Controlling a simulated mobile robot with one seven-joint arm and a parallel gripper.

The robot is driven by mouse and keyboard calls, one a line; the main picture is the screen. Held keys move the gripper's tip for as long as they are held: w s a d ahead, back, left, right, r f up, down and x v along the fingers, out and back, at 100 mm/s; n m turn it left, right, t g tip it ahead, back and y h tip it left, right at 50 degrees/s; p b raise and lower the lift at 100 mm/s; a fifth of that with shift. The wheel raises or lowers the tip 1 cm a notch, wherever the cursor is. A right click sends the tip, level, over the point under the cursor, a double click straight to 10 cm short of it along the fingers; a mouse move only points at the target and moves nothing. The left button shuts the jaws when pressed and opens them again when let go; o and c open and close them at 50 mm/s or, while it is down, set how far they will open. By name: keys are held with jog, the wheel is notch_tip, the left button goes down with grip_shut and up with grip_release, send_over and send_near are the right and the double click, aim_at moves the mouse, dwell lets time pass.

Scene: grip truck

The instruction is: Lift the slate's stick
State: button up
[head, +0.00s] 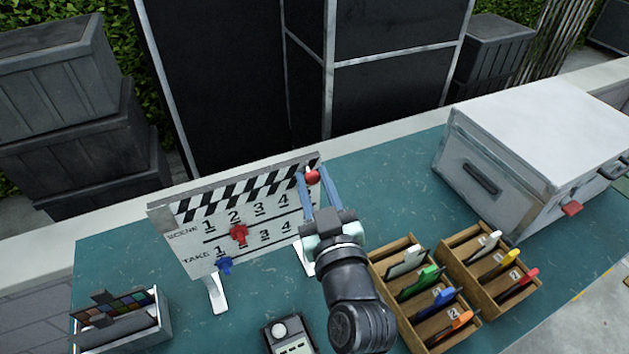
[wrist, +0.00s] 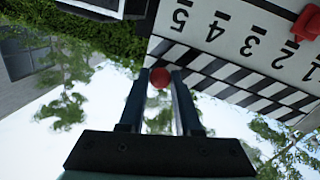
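The white slate (head: 254,243) stands upright on the teal table, with numbered rows for scene and take. Its black-and-white striped stick (head: 248,188) runs along the top edge and looks down, flush with the board. A red ball knob (head: 312,177) is at the stick's right end; the knob also shows in the wrist view (wrist: 160,78). My gripper (head: 313,172) reaches in from the front right. Its two fingers are on either side of the knob and appear to touch it; the contact is partly hidden.
Wooden trays (head: 425,298) of coloured tags stand right of my arm. A grey-white case (head: 540,150) is at the right. A small device (head: 290,340) and a box with a colour chart (head: 125,335) are in front. Black panels (head: 240,90) stand behind the table.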

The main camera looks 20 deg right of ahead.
grip_shut()
dwell(1.0)
